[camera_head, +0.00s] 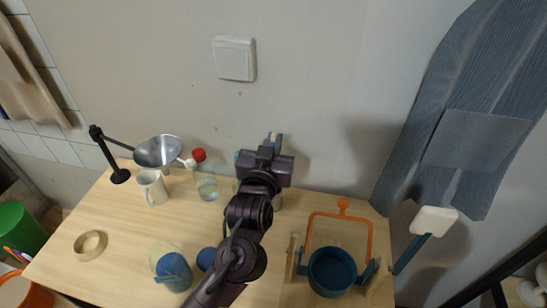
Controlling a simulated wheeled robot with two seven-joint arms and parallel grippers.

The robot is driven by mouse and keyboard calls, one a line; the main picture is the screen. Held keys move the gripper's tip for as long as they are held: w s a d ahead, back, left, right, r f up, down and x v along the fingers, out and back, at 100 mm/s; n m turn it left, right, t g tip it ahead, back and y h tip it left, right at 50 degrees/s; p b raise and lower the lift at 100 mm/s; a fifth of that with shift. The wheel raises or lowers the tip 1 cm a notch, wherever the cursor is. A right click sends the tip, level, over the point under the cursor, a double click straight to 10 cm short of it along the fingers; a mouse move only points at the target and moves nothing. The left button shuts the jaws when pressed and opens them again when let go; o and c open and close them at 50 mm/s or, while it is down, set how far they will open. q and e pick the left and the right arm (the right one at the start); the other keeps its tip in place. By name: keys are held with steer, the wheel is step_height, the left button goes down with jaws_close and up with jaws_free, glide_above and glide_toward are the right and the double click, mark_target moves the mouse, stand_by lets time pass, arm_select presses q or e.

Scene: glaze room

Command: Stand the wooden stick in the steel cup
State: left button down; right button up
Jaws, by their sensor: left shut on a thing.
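My left gripper (268,158) is over the back of the wooden table, with its arm rising from the bottom of the view. It is shut on a thin upright thing, probably the wooden stick (273,137), of which only a short end shows above the jaws. The rest of it is hidden by the gripper. A small grey surface shows just right of my arm, probably the steel cup (279,201). It is mostly hidden, so I cannot tell whether the stick is inside it or above it. My right gripper is not in view.
A black stand holds a metal funnel (158,151) near a white mug (152,188) and a glass jar (207,188). A tape ring (79,250) and a blue cup (174,272) stand in front. A teal pot (332,272) and an orange frame (312,228) are at right.

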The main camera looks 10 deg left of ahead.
arm_select(q)
step_height(320, 180, down, 5)
steer(key=shift+r, duration=0.1)
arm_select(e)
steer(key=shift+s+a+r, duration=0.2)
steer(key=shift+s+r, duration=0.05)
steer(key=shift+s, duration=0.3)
arm_select(q)
steer(key=c, duration=1.5)
jaws_free()
steer(key=shift+f, duration=0.2)
steer(key=shift+c, duration=0.2)
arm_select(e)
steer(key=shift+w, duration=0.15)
arm_select(q)
steer(key=shift+s+r, duration=0.1)
steer(key=s+b, duration=0.2)
steer(key=s, duration=0.9)
steer(key=shift+s, duration=0.4)
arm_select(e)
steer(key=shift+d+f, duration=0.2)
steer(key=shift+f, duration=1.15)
